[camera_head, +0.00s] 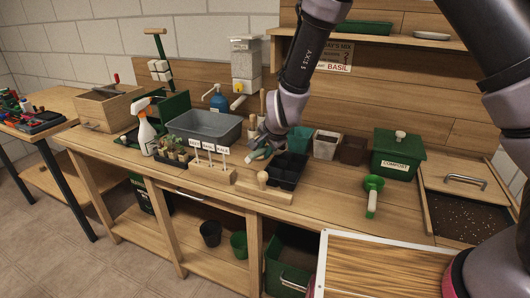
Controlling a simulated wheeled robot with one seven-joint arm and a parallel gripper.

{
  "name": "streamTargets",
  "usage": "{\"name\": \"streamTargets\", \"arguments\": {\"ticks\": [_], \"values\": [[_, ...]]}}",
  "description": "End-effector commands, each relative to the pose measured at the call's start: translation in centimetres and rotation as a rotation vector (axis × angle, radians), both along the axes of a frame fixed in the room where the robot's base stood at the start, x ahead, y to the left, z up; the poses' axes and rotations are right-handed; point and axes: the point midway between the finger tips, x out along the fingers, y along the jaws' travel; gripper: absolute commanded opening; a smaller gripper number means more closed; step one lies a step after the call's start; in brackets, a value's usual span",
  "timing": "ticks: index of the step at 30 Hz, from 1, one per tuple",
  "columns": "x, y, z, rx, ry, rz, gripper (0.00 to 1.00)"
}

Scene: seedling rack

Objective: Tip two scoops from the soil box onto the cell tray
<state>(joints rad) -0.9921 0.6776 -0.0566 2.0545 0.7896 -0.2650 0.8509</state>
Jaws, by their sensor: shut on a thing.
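My gripper (258,148) is low over the bench, left of and close to the black cell tray (287,170). It is shut on a small grey-green thing (258,154), mostly hidden by the fingers, so I cannot tell what it is. The cell tray lies flat, its cells looking dark; I cannot tell whether they hold soil. A green scoop (373,183) with a pale handle lies on the bench right of the tray, apart from my gripper. The soil box (428,212) is at the far right, with dark soil showing below its handled wooden lid (465,180).
A green compost bin (398,155) and several pots (325,145) stand behind the tray. A wooden block (262,190) is in front, a grey basin (205,126) and labelled seedlings (172,152) to the left. Bench around the scoop is clear.

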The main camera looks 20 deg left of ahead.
Motion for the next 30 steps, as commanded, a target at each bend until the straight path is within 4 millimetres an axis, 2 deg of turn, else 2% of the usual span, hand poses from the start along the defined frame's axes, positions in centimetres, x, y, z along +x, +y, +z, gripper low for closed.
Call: {"name": "streamTargets", "arguments": {"ticks": [8, 24, 30], "values": [[0.1, -0.5, 0.1, 0.139, -0.025, -0.023, 0.0], [0.1, -1.6, 0.8, 0.573, -0.11, -0.119, 0.0], [0.2, -1.8, 1.1, 0.679, -0.134, -0.143, 0.0]]}}
